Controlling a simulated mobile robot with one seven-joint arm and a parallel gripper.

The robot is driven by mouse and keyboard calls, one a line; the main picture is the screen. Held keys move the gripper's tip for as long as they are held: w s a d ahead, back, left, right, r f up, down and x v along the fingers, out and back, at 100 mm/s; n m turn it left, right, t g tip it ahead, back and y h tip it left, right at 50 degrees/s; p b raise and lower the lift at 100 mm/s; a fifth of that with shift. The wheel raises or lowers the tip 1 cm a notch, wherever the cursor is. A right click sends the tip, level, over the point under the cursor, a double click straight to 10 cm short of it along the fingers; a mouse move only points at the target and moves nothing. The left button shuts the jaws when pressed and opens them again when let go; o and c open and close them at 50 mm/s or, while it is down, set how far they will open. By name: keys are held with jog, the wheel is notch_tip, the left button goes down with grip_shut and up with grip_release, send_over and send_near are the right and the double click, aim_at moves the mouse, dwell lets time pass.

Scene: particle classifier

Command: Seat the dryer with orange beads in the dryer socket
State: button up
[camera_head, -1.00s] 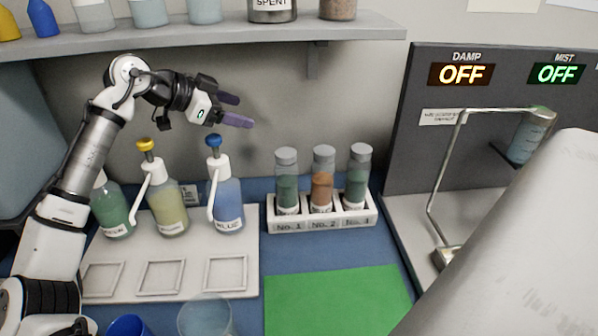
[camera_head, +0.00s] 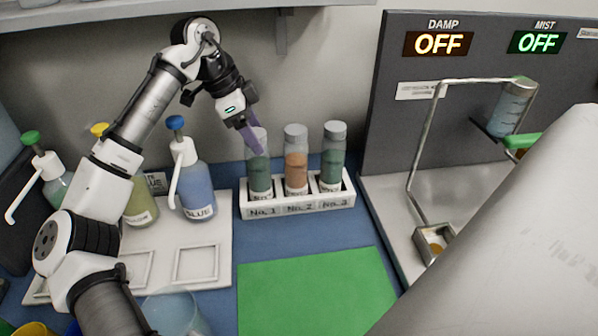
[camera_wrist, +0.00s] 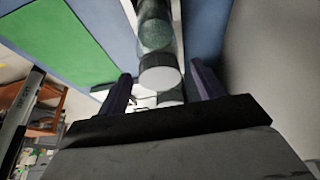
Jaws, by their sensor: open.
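The orange-bead dryer (camera_head: 296,165) stands upright, grey-capped, in the No. 2 slot of a white rack (camera_head: 300,208). Green-bead dryers stand on either side, No. 1 (camera_head: 259,175) and No. 3 (camera_head: 333,160). My gripper (camera_head: 256,133) is open at the No. 1 dryer's cap, its purple fingers pointing down and right. In the wrist view, a grey cap (camera_wrist: 160,75) of a tube with green contents lies between the spread fingers (camera_wrist: 160,90); no orange beads show. I cannot tell which part is the dryer socket; a small square metal holder (camera_head: 435,243) sits at the right.
A dark panel (camera_head: 400,130) reads DAMP OFF and MIST OFF. A bent metal tube frame (camera_head: 411,170) and a blue-filled vessel (camera_head: 509,108) stand before it. Pump bottles, including BLUE (camera_head: 197,190), stand left. The green mat (camera_head: 315,290) is clear.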

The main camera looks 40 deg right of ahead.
aim_at(295, 129)
jog(key=shift+s+d+f+b, duration=0.2)
jog(key=shift+s+d+b, duration=0.5)
jog(key=shift+d, duration=0.55)
jog(key=shift+s+d+f+b, duration=0.15)
jog(key=shift+s+d+b, duration=0.6)
jog(key=shift+d, duration=0.5)
jog(key=shift+s+d+f+b, duration=0.2)
jog(key=shift+s+d+b, duration=0.5)
jog(key=shift+d, duration=0.55)
jog(key=shift+s, duration=0.15)
grip_shut()
